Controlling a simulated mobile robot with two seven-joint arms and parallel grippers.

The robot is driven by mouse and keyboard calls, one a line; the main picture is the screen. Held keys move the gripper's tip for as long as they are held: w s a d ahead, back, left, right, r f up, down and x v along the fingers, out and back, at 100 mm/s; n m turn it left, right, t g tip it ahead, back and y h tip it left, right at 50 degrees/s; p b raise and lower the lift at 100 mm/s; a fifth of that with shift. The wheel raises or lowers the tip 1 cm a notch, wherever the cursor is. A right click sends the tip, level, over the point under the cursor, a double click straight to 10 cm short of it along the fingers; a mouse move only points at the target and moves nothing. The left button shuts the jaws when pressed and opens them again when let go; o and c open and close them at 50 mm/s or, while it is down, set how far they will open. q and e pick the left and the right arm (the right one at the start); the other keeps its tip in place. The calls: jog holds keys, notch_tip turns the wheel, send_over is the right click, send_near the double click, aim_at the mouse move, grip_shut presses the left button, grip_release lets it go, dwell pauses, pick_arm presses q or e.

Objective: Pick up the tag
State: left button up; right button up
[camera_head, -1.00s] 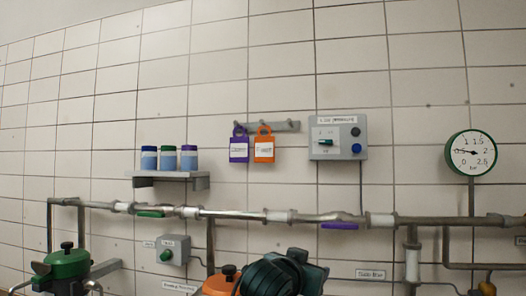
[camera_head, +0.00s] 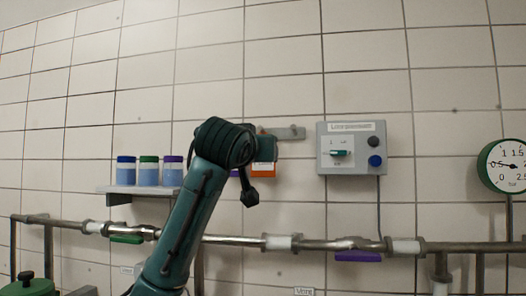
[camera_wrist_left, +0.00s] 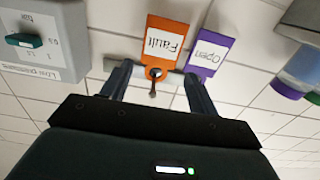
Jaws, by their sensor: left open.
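An orange tag with a white label reading "Fault" (camera_wrist_left: 163,43) hangs by its top hole from a peg of the grey wall rack (camera_head: 290,133). A purple tag labelled "Open" (camera_wrist_left: 208,52) hangs beside it. In the head view my left arm hides most of both; only parts of the orange tag (camera_head: 264,170) and purple tag (camera_head: 235,173) show. My left gripper (camera_wrist_left: 157,77) is open, its fingers on either side of the orange tag's top end; contact cannot be told. In the head view the gripper (camera_head: 267,148) is in front of the rack. My right gripper is not in view.
A grey control box (camera_head: 351,165) is on the wall right of the rack. A shelf (camera_head: 120,190) with several lidded jars stands left. Pipes (camera_head: 220,239) with green and purple valve handles run below. A gauge (camera_head: 508,165) is at the right.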

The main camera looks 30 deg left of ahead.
aim_at(267, 169)
pick_arm(q)
jog(key=p+x, duration=0.2)
jog(key=x, duration=0.4)
jog(key=shift+w+p, duration=0.2)
jog(key=shift+p, duration=0.2)
jog(key=shift+a, duration=0.1)
jog(key=c, duration=0.6)
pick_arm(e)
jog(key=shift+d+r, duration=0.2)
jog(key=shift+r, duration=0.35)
